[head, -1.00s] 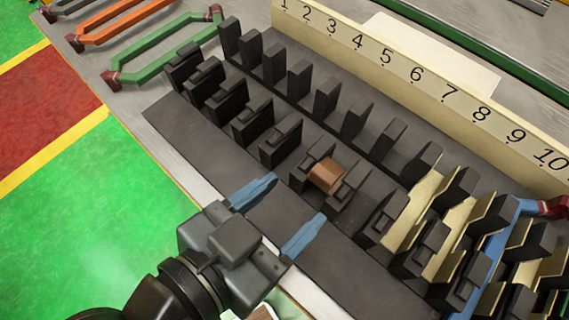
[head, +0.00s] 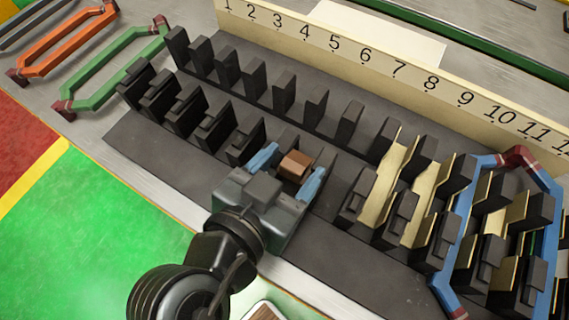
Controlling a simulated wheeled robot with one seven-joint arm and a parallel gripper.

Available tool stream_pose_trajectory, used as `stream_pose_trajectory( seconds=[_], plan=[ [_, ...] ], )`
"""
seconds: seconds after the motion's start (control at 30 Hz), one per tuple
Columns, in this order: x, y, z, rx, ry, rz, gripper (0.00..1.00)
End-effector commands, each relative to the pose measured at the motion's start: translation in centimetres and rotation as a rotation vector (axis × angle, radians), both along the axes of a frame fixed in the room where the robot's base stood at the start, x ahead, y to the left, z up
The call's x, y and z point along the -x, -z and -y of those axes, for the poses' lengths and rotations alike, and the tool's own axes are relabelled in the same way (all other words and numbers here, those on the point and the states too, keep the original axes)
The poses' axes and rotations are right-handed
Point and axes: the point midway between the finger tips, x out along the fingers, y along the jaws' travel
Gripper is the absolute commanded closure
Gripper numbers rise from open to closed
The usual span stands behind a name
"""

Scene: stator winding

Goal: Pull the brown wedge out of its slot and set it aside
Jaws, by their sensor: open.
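The brown wedge (head: 295,166) is a small block in a slot in the front row of dark teeth on the stator (head: 330,240). My gripper (head: 291,168) is open, with one blue finger on each side of the wedge. A gap shows between the wedge and the right finger; the left finger is close to it, and I cannot tell if they touch. The gripper body covers the nearest teeth and part of the slot. The wedge's lower part is hidden.
A cream board (head: 400,75) numbered along its face stands behind the teeth. Cream liners fill slots to the right, with a blue coil (head: 460,210) around teeth there. Green (head: 115,70) and orange (head: 62,45) coils lie at upper left. The stator's front left surface is bare.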

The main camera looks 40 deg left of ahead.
Motion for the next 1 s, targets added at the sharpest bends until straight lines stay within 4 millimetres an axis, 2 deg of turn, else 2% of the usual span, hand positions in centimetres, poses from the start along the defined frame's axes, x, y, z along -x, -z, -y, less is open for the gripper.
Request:
stream_pose_trajectory(
  seconds=[0.1, 0.73, 1.0],
  plan=[
    [0.01, 0.0, 0.0, 0.0, 0.0, 0.0, 0.35],
    [0.04, -0.01, 0.02, 0.0, 0.0, 0.0, 0.95],
    [-0.13, 0.0, 0.02, 0.0, 0.0, -0.001, 0.95]
  ],
)
